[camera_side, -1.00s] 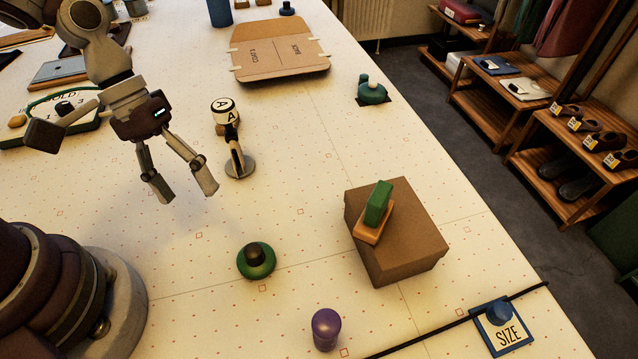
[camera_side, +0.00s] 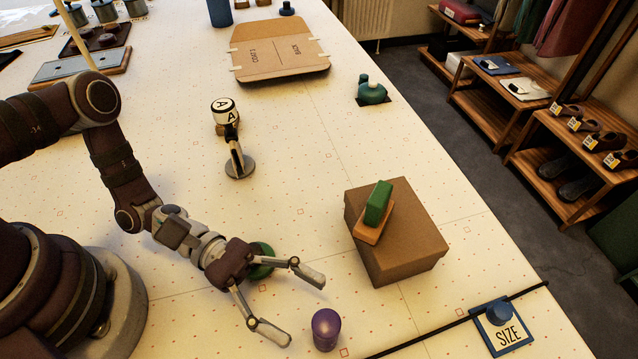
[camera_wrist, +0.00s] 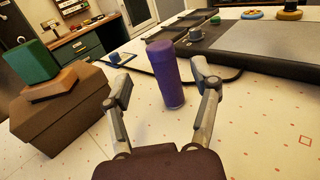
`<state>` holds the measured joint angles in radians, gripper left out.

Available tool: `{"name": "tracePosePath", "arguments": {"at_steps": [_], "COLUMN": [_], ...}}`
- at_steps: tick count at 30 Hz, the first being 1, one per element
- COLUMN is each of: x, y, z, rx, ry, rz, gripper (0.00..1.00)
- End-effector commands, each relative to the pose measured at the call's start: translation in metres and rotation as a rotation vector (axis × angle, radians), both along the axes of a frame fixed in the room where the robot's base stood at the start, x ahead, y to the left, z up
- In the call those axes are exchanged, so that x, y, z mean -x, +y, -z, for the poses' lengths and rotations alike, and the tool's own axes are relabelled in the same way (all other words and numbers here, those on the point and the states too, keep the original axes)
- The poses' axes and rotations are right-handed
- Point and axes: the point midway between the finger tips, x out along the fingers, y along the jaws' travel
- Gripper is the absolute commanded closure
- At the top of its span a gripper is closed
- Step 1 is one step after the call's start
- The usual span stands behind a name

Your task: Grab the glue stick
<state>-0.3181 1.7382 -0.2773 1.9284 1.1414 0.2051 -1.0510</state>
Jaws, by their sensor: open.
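A purple cylinder (camera_side: 326,330), which looks like the glue stick, stands upright on the table near the front edge of the side view. My gripper (camera_side: 296,308) is low over the table to its left, with its open fingers pointing toward it. In the wrist view the purple cylinder (camera_wrist: 165,76) stands upright ahead, between the lines of the two fingers and beyond their tips. My gripper (camera_wrist: 164,88) is open and empty there. A gap shows between the cylinder and both fingers.
A cardboard box (camera_side: 398,245) with a green-topped block (camera_side: 378,203) stands behind and right of the cylinder. A green round object (camera_side: 262,262) is partly hidden behind my gripper. A blue-framed SIZE sign (camera_side: 503,328) is at the right. A stamp-like stand (camera_side: 236,150) is farther back.

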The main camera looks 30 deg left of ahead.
Motion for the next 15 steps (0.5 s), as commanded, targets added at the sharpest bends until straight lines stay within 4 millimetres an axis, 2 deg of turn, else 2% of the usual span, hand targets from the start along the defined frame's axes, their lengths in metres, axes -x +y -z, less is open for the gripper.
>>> {"name": "tracePosePath", "arguments": {"at_steps": [3,6,13,15], "x": [0.005,0.005,0.004,0.004], "y": [-0.024,-0.038,-0.041,-0.041], "z": [0.003,0.003,0.003,0.003], "rx": [0.000,0.000,-0.001,-0.001], "ry": [-0.001,-0.002,-0.001,-0.001], "rz": [0.007,0.005,0.002,0.002], "gripper": [0.39,0.39,0.39,0.45]}}
